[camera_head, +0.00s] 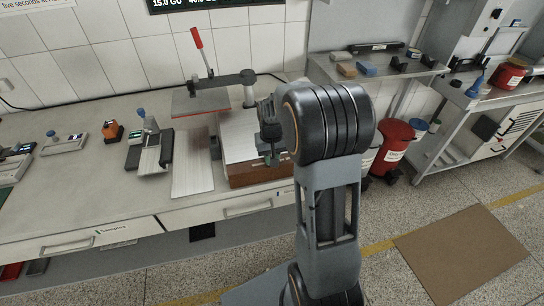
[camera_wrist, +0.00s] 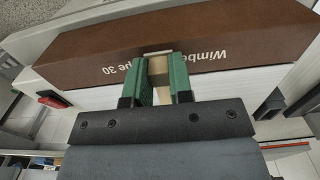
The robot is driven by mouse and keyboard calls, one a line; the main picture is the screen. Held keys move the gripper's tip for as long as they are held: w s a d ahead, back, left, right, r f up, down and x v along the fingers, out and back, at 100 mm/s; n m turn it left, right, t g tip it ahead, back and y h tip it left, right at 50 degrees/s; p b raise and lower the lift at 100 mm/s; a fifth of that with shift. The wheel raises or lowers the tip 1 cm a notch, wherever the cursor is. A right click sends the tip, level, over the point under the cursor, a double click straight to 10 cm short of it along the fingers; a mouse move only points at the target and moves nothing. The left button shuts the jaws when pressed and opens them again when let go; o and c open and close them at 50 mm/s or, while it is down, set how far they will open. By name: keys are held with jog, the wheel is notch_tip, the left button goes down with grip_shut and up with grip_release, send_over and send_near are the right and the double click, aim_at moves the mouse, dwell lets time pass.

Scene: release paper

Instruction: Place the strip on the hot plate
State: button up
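My gripper (camera_wrist: 160,62) has two green-tipped fingers, close to the brown block marked "Wimbe… type 30" in the wrist view. A narrow tan piece (camera_wrist: 158,68), perhaps the strip, fills the small gap between the fingers, with a pale edge near the tips. I cannot tell whether the fingers are tight on it.
A pale flat panel (camera_head: 192,165) and a small grey device (camera_head: 150,150) are further left. The bench's front left (camera_head: 80,195) is clear. A red bin (camera_head: 392,145) stands right of the bench.

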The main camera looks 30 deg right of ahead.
jog(key=o, duration=0.4)
jog(key=shift+o, duration=0.2)
notch_tip(320, 180, up, 11)
jog(key=s+a+n+t, duration=0.1)
jog(key=s+a, duration=0.3)
jog(key=s, duration=0.4)
jog(key=s+a+n+t, duration=0.1)
jog(key=s+a+t, duration=0.2)
jog(key=s+a, duration=0.2)
jog(key=shift+s+a, duration=0.15)
jog(key=shift+s, duration=1.45)
